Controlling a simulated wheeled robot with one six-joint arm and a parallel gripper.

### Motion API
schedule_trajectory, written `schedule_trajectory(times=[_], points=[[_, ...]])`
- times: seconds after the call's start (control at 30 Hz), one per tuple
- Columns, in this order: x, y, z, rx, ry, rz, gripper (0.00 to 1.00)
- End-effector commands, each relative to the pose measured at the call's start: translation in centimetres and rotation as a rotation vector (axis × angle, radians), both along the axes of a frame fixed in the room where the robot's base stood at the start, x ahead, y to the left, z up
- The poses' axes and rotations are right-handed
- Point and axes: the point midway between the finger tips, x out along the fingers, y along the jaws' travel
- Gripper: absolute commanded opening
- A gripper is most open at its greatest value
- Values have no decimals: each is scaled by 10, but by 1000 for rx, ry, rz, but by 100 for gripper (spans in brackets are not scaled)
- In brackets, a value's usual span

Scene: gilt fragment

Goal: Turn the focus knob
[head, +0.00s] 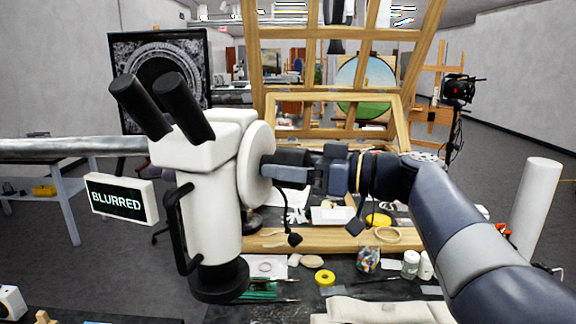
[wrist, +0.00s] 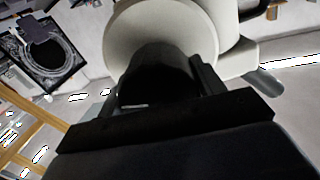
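The white microscope (head: 212,210) stands upright left of centre in the head view, with two black eyepieces. A round cream disc (head: 255,165) is on its right side, also in the wrist view (wrist: 150,28). The black focus knob (wrist: 155,75) sticks out from this disc. My gripper (head: 285,172) reaches it from the right, with its fingers on either side of the knob in the wrist view. The knob fills the space between them, but the dark surfaces hide whether both fingers press on it. A small display (head: 121,199) on the microscope reads "BLURRED".
A dark screen (head: 160,75) with a grey circular picture stands behind the microscope. A wooden easel frame (head: 330,92) rises behind my arm. The bench below holds a yellow tape roll (head: 325,277), a jar (head: 368,260) and small bottles (head: 411,264). A white cylinder (head: 535,208) stands at right.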

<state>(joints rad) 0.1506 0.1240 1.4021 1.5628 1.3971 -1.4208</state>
Motion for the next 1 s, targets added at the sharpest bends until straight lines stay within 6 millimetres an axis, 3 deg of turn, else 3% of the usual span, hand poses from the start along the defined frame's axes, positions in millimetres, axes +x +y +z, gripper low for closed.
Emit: schedule_trajectory(times=[0.3, 0.63, 1.0], points=[[0, 0, 0, 0, 0, 0, 38], [0, 0, -1, 19, 57, -1, 38], [1, -1, -1, 94, 288, -1, 38]])
